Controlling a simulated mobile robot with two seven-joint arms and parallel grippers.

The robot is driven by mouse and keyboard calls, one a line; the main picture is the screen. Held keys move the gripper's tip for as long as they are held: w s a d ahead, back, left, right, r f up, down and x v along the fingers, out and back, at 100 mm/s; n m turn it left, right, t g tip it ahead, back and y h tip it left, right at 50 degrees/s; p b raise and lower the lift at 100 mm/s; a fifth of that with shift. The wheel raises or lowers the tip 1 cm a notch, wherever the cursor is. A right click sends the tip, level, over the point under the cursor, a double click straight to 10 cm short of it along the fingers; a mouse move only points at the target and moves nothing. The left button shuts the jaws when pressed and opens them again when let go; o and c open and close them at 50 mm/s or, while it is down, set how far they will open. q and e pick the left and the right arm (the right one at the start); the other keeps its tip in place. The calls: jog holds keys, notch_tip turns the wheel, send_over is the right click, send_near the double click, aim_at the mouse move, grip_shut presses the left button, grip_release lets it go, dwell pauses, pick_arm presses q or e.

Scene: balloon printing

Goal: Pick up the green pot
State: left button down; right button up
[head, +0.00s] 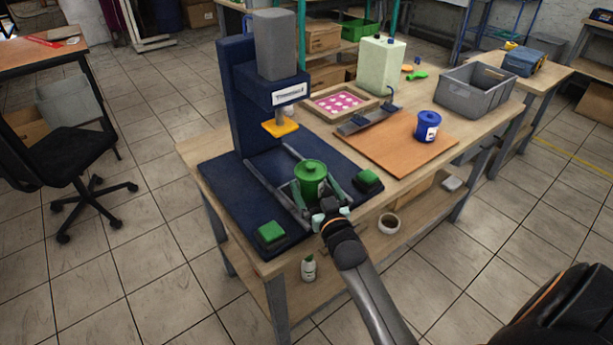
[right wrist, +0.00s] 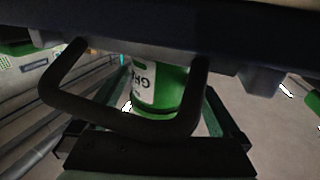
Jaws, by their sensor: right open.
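The green pot (head: 310,178) stands upright on the dark blue base of the press, between its two rails. In the right wrist view, the green pot (right wrist: 160,88) shows with a white label, partly covered by a dark bracket and the gripper body. My right gripper (head: 319,194) reaches in from the front and is open, with a finger on either side of the pot. I cannot tell whether the fingers touch it. My left gripper is out of view.
The press (head: 237,85) with a yellow stamp head (head: 281,128) stands behind the pot. Green buttons sit at left (head: 271,232) and right (head: 368,178). A blue pot (head: 428,126) stands on an orange board (head: 385,155). A grey crate (head: 474,92) is at the back right.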

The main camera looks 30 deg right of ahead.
jog(key=shift+w, duration=0.3)
jog(key=shift+s, duration=0.15)
jog(key=shift+c, duration=0.4)
jog(key=c, duration=0.8)
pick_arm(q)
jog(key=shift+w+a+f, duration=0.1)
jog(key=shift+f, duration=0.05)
pick_arm(e)
jog(key=shift+r, duration=0.1)
jog(key=c, duration=0.5)
jog(key=shift+o, duration=0.2)
jog(key=shift+r, duration=0.1)
